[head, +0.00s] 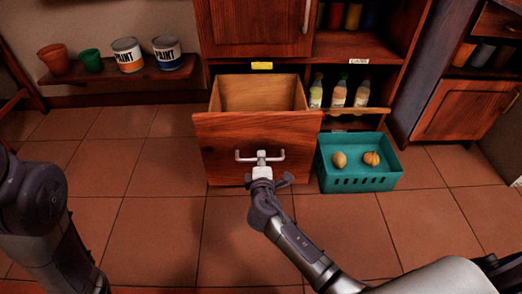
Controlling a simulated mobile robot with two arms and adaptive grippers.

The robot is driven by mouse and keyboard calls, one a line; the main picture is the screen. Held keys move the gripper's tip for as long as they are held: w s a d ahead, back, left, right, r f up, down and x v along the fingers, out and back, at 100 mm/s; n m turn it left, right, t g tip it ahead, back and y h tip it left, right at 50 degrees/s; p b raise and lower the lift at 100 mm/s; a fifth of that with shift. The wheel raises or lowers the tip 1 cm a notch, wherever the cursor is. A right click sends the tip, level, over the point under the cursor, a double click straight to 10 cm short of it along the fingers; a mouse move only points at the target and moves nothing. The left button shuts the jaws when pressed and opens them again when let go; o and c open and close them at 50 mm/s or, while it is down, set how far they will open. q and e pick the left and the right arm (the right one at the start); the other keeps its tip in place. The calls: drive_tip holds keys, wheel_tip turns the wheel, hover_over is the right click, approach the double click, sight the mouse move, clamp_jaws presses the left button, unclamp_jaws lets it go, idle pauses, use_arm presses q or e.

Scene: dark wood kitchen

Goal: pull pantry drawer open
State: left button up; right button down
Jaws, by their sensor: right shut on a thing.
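The pantry drawer (220,133) is a reddish wood drawer low in the cabinet. It stands pulled well out, and its pale wood inside shows and looks empty. Its front has a light metal bar handle (278,155). My right gripper (262,160) is at the middle of that handle and is shut on it. The fingertips partly hide the handle's centre. My left arm shows at the left edge, but its gripper is out of the picture.
A teal crate (360,181) with two onion-like items stands on the tiles right of the drawer. Bottles (339,95) stand on a shelf behind it. A wall shelf (90,78) at left holds pots and paint cans. Floor left of the drawer is clear.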

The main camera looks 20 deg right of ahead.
drive_tip(key=shift+s, duration=0.25)
drive_tip(key=c, duration=1.2)
unclamp_jaws()
drive_tip(key=shift+s+a, duration=0.1)
drive_tip(key=v, duration=1.1)
drive_tip(key=shift+s+a, duration=0.15)
drive_tip(key=shift+s, duration=0.2)
drive_tip(key=shift+r, duration=0.1)
